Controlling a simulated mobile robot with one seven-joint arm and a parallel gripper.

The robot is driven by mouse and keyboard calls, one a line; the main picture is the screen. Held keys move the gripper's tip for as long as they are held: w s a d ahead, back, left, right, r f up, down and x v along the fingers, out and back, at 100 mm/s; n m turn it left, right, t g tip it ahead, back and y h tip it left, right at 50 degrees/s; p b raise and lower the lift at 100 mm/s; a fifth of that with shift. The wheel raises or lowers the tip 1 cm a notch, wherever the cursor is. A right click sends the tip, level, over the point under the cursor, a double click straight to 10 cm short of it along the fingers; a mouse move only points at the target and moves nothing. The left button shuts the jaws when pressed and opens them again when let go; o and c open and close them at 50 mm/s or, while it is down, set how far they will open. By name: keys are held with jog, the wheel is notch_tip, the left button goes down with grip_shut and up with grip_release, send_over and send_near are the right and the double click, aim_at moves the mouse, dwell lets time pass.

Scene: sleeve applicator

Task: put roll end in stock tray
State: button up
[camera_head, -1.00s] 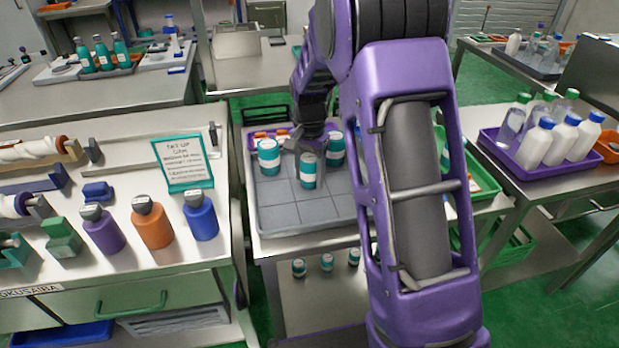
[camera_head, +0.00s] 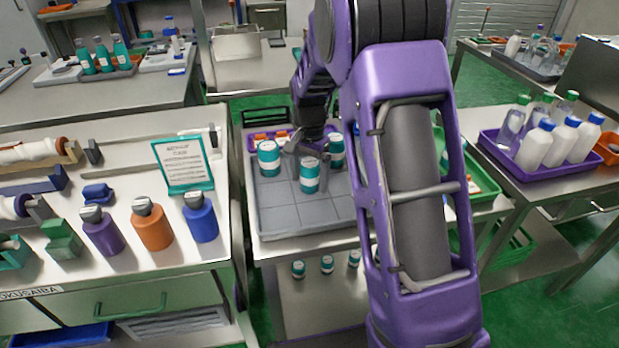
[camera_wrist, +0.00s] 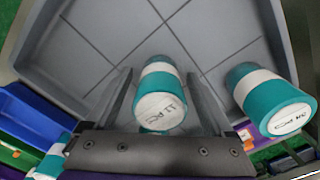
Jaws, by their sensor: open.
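A short teal cylinder with a white band (camera_head: 309,176) stands upright on the grey gridded tray (camera_head: 310,221). It also shows in the wrist view (camera_wrist: 159,80), with a marked pale end facing the camera. My gripper (camera_wrist: 162,100) is open, with one finger on each side of this cylinder; it also shows from behind in the head view (camera_head: 306,150). I cannot tell whether the fingers touch it. Similar cylinders stand left (camera_head: 268,158) and right (camera_head: 337,150) of it. White rolls (camera_head: 28,152) lie on the left bench. Nothing is clearly marked as the roll end or the stock tray.
A purple tray (camera_head: 254,146) with orange items lies behind the grey tray. Coloured bottles (camera_head: 151,226) and a sign (camera_head: 183,163) stand on the left bench. A green crate (camera_head: 489,204) and a purple tray of bottles (camera_head: 545,178) are at right. The grey tray's front is clear.

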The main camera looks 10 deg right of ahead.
notch_tip(320, 180, up, 12)
jog(key=shift+f+p, duration=0.1)
jog(key=shift+p, duration=0.7)
